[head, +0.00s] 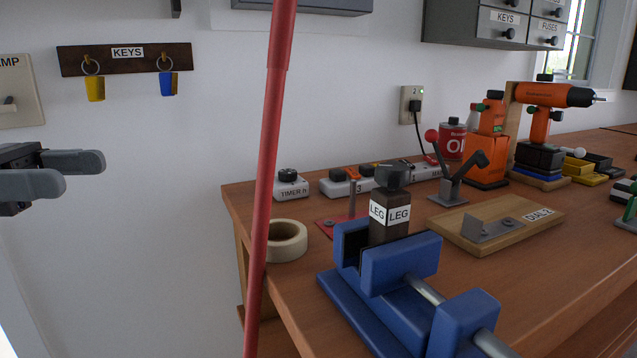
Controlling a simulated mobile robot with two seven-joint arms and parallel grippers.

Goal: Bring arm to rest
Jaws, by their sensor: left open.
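My left gripper (98,172) comes in from the left edge at mid height. Its two grey fingers are apart, with nothing between them. It is in front of the white wall, below the key rack and well left of the workbench (590,225). My right gripper is not in view.
A red pole (268,170) stands upright in front of the bench's left end. A blue vise (400,265) holds a dark block labelled LEG (388,232). A tape roll (287,240), power strip (345,184) and orange drill (545,97) are on the bench. A key rack (125,65) hangs above my gripper.

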